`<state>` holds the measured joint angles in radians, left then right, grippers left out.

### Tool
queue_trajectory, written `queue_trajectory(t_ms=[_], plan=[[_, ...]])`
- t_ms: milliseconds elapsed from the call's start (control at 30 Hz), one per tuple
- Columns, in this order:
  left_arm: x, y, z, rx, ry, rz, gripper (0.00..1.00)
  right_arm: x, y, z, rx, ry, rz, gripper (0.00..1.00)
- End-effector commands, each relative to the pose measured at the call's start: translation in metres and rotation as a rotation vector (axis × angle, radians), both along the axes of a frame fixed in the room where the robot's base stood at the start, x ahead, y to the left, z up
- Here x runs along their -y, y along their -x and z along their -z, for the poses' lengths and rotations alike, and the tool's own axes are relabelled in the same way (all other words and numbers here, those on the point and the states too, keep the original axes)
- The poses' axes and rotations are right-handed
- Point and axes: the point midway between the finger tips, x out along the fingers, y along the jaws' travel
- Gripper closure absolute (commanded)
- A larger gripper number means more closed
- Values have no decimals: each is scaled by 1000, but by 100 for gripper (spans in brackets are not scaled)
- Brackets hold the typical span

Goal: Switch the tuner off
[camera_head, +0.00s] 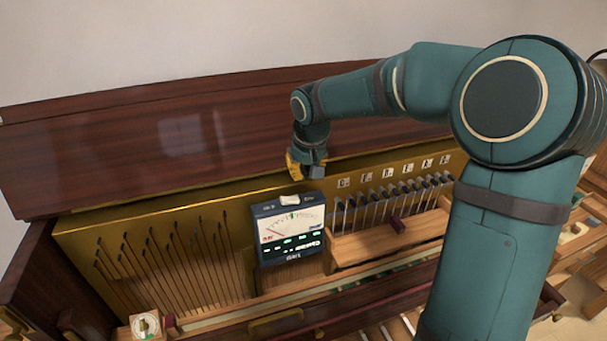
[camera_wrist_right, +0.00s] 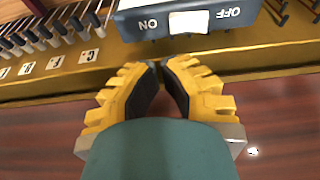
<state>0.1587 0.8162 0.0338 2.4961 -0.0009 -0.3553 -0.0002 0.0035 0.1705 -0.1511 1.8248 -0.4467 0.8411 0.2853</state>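The tuner (camera_head: 290,228) is a dark box with a lit needle dial and green lights, standing upright in the open piano. On its top edge is a white rocker switch (camera_head: 290,200). The right wrist view shows the switch (camera_wrist_right: 188,22) between the printed words ON at left and OFF at right. I cannot tell which side is pressed down. My right gripper (camera_head: 296,168) is just above and behind the tuner. In the right wrist view its yellow fingers (camera_wrist_right: 163,70) come together at the tips, empty, apart from the switch. My left gripper is out of view.
The brass-coloured rail (camera_head: 150,206) runs behind the tuner. Rows of thin hammers (camera_head: 165,262) stand left and right of it. A small box (camera_head: 146,325) sits front left.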

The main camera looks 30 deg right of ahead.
Motion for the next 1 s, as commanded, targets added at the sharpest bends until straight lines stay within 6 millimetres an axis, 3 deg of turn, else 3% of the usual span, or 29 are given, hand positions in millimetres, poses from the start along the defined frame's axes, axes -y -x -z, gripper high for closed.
queue_trajectory(t_ms=[33,200,433,600,1000], plan=[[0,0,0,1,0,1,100,2,4,-14,6,0,1,100],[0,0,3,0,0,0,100,4,16,-48,4,-1,-1,100],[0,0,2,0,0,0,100,8,27,-81,3,0,0,100],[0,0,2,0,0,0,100,9,31,-90,0,0,0,100],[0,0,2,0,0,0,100,9,32,-91,0,0,0,100]])
